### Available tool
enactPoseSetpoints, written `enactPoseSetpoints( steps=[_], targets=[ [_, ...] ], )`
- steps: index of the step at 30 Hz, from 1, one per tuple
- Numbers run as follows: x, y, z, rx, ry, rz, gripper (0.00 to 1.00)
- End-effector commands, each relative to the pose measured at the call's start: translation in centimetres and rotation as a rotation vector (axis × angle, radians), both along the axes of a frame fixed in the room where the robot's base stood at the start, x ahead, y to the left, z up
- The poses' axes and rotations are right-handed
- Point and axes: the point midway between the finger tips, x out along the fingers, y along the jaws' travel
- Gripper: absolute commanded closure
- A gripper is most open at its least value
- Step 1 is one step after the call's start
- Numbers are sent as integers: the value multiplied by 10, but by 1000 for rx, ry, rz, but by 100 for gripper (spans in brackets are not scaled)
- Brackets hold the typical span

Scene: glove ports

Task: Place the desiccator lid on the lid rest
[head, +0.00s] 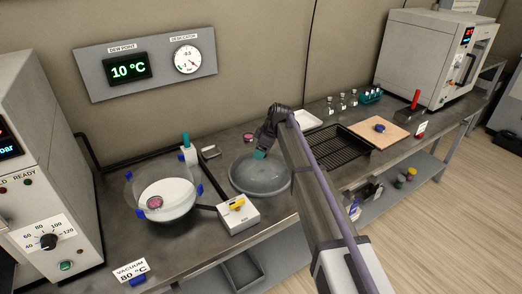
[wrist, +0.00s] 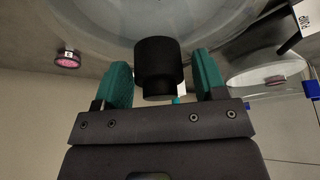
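The desiccator lid (head: 258,182) is a grey, see-through dome lying on the bench area right of the glass desiccator bowl (head: 133,190). In the wrist view the lid (wrist: 105,18) fills the top, with its black knob (wrist: 158,65) between my teal fingers. My gripper (head: 261,154) is at the top of the lid; in the wrist view my gripper (wrist: 163,85) is open, with a finger on either side of the knob and a visible gap at the right. A separate lid rest cannot be made out; the lid covers whatever is under it.
The open bowl holds a white plate (head: 178,207) with a pink dish (head: 155,202). A valve box with a yellow handle (head: 237,205) stands in front of the lid. Another pink dish (wrist: 67,60) lies behind it. A black rack (head: 340,150) is to the right.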

Motion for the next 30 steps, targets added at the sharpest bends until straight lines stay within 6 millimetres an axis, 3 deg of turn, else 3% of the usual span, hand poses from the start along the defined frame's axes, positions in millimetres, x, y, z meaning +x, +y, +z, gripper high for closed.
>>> enactPoseSetpoints(
  steps=[11, 14, 24, 30],
  targets=[
    [0, 0, 6, 0, 0, 0, 29],
    [-1, -5, 21, 0, 0, 0, 29],
    [-6, -36, 103, 0, 0, -1, 29],
    [-7, -45, 116, 0, 0, 0, 29]
  ],
)
